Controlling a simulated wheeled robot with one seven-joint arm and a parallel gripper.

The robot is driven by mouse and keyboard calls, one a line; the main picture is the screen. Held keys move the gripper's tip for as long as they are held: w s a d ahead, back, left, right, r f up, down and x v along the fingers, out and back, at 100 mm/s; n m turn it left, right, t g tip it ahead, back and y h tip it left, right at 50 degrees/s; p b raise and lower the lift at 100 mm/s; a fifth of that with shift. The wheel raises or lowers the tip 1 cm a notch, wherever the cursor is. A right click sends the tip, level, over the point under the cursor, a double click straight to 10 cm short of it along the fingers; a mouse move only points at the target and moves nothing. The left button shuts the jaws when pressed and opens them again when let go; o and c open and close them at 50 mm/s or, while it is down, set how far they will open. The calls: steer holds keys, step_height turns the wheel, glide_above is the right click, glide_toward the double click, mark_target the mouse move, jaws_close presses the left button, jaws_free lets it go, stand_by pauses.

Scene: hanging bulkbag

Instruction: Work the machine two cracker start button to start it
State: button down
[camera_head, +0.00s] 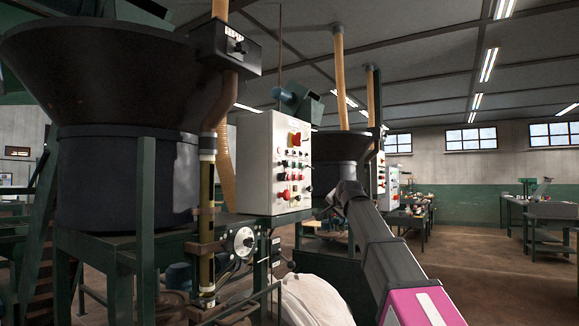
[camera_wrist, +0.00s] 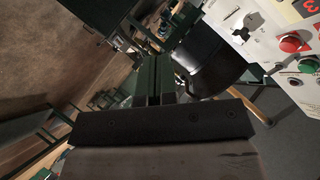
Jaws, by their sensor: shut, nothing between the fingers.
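A white control panel (camera_head: 268,165) with several buttons and knobs stands on the near machine, left of my arm in the head view. A second, smaller panel (camera_head: 387,176) is on a machine farther back. My gripper (camera_head: 335,197) is right of the near panel, dark and partly hard to make out. In the wrist view my gripper (camera_wrist: 156,65) is shut and empty, its fingers apart from any button. A white panel at upper right there carries a red button (camera_wrist: 291,43), a green button (camera_wrist: 307,66) and a black knob (camera_wrist: 246,24). Button labels are unreadable.
A large dark hopper (camera_head: 100,80) on a green frame (camera_head: 146,190) fills the left. A white bag (camera_head: 308,300) is low in the middle, below the near panel. Workbenches (camera_head: 535,207) stand at the far right, with open brown floor before them.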

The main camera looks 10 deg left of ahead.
mark_target(289, 164)
steer(key=s+a+r+t+y, duration=0.1)
steer(key=a+r, duration=0.1)
steer(key=r, duration=0.7)
steer(key=s+a+r+m+t, duration=0.1)
steer(key=s+a+r, duration=0.1)
steer(key=r, duration=0.7)
steer(key=shift+s+a+y, duration=0.2)
steer(key=shift+a+y, duration=0.2)
steer(key=shift+a, duration=0.1)
steer(key=shift+a, duration=0.1)
steer(key=w+a, duration=0.3)
steer(key=a, duration=0.5)
steer(key=shift+a, duration=0.1)
stand_by(0.8)
steer(key=shift+w+a, duration=0.15)
steer(key=shift+a, duration=0.2)
steer(key=shift+w+a, duration=0.15)
steer(key=shift+a, duration=0.25)
stand_by(0.7)
stand_by(0.4)
steer(key=shift+s+d, duration=0.3)
steer(key=shift+d, duration=0.55)
